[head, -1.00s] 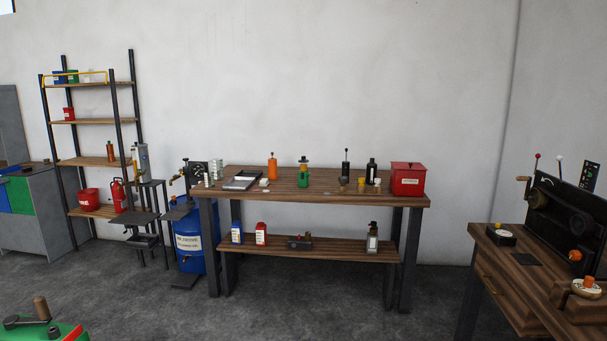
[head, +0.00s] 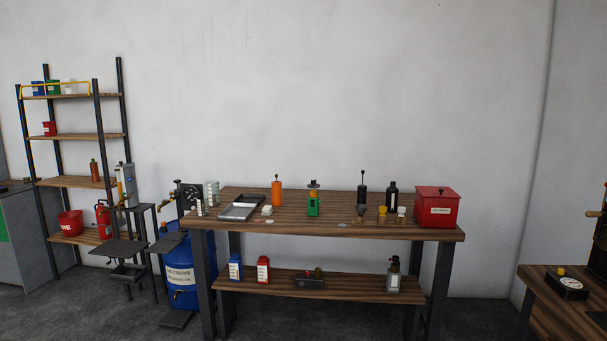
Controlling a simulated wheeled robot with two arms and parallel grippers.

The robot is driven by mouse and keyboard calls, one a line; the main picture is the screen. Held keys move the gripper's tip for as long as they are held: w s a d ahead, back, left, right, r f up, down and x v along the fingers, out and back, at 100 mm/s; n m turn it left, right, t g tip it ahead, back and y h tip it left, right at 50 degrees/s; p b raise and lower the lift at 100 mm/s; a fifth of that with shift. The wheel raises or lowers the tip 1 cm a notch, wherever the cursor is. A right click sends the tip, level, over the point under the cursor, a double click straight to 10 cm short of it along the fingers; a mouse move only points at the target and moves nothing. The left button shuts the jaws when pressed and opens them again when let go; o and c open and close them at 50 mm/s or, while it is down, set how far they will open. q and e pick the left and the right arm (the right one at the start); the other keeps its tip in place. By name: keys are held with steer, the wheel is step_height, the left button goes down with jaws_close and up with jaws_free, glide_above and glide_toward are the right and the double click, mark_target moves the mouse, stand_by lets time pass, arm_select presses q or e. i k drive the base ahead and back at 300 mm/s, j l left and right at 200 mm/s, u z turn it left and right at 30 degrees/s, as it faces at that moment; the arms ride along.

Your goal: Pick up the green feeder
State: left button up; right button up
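The green feeder (head: 313,203) stands upright on the wooden workbench (head: 290,229), near the middle of its top. It has a green body, a yellow-orange band and a dark cap. An orange bottle-like item (head: 277,192) stands to its left and a black item with a thin rod (head: 362,197) to its right. Neither of my grippers shows in the head view.
A red box (head: 437,208) sits at the bench's right end, a grey tray (head: 241,208) at its left. A blue drum (head: 180,268) and a shelf rack (head: 70,137) stand left. A second bench (head: 545,295) is at right. Floor before the bench looks clear.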

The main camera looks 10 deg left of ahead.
mark_target(313, 206)
steer(key=i+j, duration=0.2)
steer(key=i, duration=0.2)
steer(key=i+j, duration=0.25)
steer(key=i, duration=0.2)
steer(key=i+j, duration=0.2)
steer(key=i, duration=0.2)
steer(key=i+j+u, duration=0.1)
steer(key=i+j, duration=0.15)
steer(key=i, duration=0.6)
